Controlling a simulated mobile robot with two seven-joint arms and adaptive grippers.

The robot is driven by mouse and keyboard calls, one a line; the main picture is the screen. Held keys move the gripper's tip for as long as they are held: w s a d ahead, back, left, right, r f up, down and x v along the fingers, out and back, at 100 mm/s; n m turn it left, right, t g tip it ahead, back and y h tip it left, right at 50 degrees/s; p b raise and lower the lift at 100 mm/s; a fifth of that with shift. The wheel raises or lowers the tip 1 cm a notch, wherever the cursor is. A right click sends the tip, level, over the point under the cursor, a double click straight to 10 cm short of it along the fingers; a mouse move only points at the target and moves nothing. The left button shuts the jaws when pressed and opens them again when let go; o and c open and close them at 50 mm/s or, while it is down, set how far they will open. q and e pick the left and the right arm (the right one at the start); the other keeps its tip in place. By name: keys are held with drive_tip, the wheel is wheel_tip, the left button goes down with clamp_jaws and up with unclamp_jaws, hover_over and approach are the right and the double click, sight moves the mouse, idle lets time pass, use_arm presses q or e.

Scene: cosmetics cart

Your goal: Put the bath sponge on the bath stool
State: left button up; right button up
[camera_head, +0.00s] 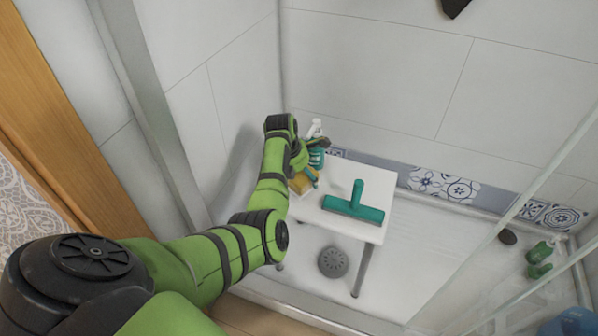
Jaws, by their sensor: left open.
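The white bath stool (341,226) stands in the shower area, with a bare patch at its front. A yellow block that looks like the bath sponge (299,185) is at the stool's left edge, partly hidden by my left arm. My left gripper (319,145) is over the back left of the stool, close to the spray bottle and behind the yellow block. It is open, but its fingers are small and partly hidden, so I cannot tell whether they touch anything. My right gripper is not in view.
A teal squeegee (354,206) lies on the stool, handle upward. A teal spray bottle with a white head (315,130) stands at the stool's back left. Green items (540,259) are at right behind a glass panel.

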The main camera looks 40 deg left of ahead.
use_arm(q)
drive_tip(key=shift+r, duration=0.35)
drive_tip(key=p+v, duration=0.3)
drive_tip(key=v, duration=0.8)
drive_tip(key=shift+p, duration=0.35)
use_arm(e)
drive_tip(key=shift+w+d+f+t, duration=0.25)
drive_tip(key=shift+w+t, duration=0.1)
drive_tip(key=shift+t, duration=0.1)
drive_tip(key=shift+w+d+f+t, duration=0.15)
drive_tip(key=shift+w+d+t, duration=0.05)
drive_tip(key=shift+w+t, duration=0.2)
